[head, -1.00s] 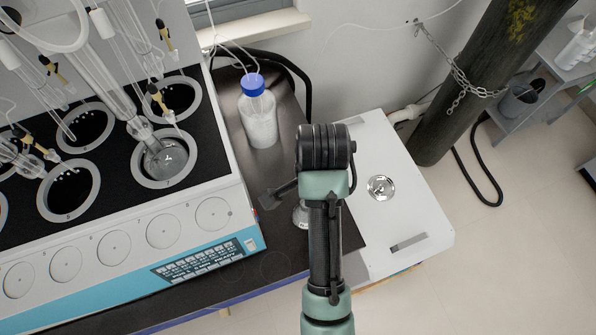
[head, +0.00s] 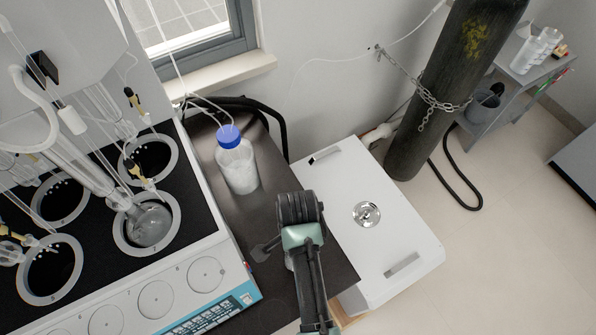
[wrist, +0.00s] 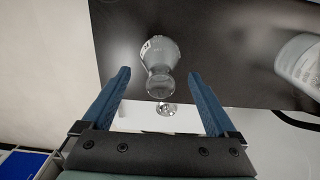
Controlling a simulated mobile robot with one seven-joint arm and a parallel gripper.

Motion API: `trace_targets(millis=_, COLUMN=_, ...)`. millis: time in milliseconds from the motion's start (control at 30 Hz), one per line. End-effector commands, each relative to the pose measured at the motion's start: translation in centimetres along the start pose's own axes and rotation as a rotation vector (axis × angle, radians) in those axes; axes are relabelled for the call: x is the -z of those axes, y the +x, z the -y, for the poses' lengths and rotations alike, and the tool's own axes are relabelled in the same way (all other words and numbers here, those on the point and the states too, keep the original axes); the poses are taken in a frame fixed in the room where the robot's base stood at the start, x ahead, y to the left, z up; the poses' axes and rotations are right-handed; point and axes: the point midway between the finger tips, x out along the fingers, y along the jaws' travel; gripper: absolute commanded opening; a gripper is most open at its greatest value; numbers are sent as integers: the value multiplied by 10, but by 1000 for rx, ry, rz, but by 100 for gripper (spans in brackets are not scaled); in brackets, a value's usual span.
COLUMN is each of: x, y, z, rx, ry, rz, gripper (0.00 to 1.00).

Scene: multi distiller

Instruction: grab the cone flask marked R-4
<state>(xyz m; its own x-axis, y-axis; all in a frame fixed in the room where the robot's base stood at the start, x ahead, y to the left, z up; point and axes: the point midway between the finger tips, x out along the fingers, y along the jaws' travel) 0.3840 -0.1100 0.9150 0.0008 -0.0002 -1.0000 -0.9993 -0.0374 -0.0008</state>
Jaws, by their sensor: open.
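A clear glass cone flask (wrist: 160,55) stands on the dark bench top in the wrist view. It carries a small pale label (wrist: 146,47), whose marking is too small to read. My gripper (wrist: 158,74) is open, with one blue finger on each side of the flask's neck side. I see no clear contact between fingers and glass. In the head view my wrist hides most of the flask, and one dark finger (head: 263,251) shows at its left.
A blue-capped bottle (head: 237,165) with tubing stands behind my gripper on the bench (head: 262,205). The multi-position distiller (head: 200,225) is at the left. A white box (head: 385,230) lies at the right, with a chained gas cylinder (head: 430,95) behind.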

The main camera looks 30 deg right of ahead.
Motion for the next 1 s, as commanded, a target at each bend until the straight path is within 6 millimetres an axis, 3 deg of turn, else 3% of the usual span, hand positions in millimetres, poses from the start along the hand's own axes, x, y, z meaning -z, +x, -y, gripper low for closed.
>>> trace_targets(millis=233, x=1, y=30, z=-1, rx=-2, ry=0, rz=1, gripper=93)
trace_targets(millis=533, x=0, y=35, z=-1, rx=1, ry=-1, rz=0, gripper=93)
trace_targets(millis=1000, x=0, y=34, z=-1, rx=1, ry=-1, rz=0, gripper=10)
